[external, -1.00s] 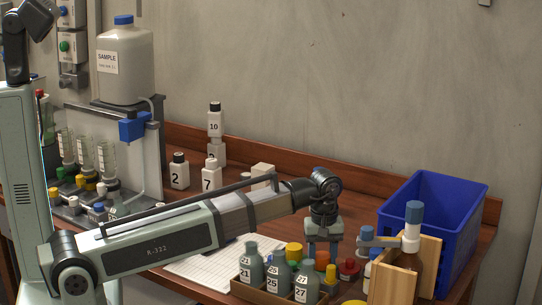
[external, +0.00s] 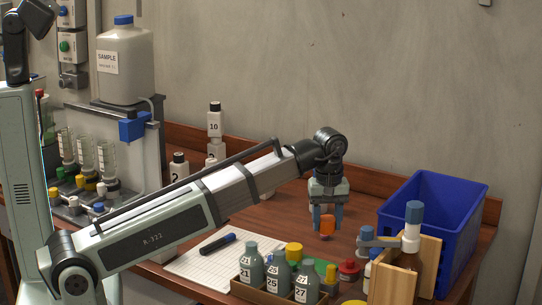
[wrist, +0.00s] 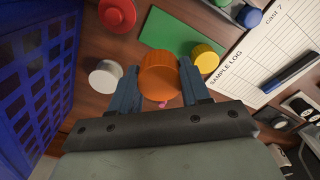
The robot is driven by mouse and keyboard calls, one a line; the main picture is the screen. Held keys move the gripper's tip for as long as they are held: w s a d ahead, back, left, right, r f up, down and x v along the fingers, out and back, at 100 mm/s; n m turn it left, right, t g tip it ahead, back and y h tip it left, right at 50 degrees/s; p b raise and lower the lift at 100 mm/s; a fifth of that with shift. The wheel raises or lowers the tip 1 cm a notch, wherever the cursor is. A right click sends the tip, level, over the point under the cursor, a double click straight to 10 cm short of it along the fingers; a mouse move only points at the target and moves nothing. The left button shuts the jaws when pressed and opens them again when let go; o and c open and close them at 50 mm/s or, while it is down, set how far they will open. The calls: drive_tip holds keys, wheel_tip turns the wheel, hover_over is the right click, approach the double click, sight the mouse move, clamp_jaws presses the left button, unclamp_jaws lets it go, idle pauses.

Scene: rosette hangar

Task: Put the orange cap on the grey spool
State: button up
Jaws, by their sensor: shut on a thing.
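My gripper (external: 327,224) is shut on the orange cap (external: 327,226) and holds it up above the table. In the wrist view the orange cap (wrist: 158,77) sits between the two blue fingers of my gripper (wrist: 158,88). The grey spool (wrist: 105,76) stands on the table to the left of the cap in the wrist view, apart from it. I cannot make out the spool in the external view.
A blue crate (external: 455,215) stands at the right, beside a wooden stand (external: 428,268) with a blue-topped bottle (external: 413,225). A rack of numbered bottles (external: 275,275), a red piece (external: 349,267), a green mat (wrist: 180,32) and a yellow piece (wrist: 205,58) lie nearby.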

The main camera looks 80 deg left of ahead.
drive_tip(key=w+a+r, duration=0.2)
drive_tip(key=w, duration=0.4)
drive_tip(key=w+a+r, duration=0.2)
drive_tip(key=w, duration=0.4)
drive_tip(key=shift+w+d+f, duration=0.15)
drive_tip(key=shift+w+f, duration=0.05)
drive_tip(key=shift+f, duration=2.35)
drive_tip(key=shift+w+d+f, duration=0.1)
drive_tip(key=shift+w+f, duration=0.05)
drive_tip(key=shift+f, duration=2.35)
drive_tip(key=shift+f, duration=0.15)
drive_tip(key=o, duration=1)
wheel_tip(320, 180, up, 12)
drive_tip(key=shift+r, duration=0.2)
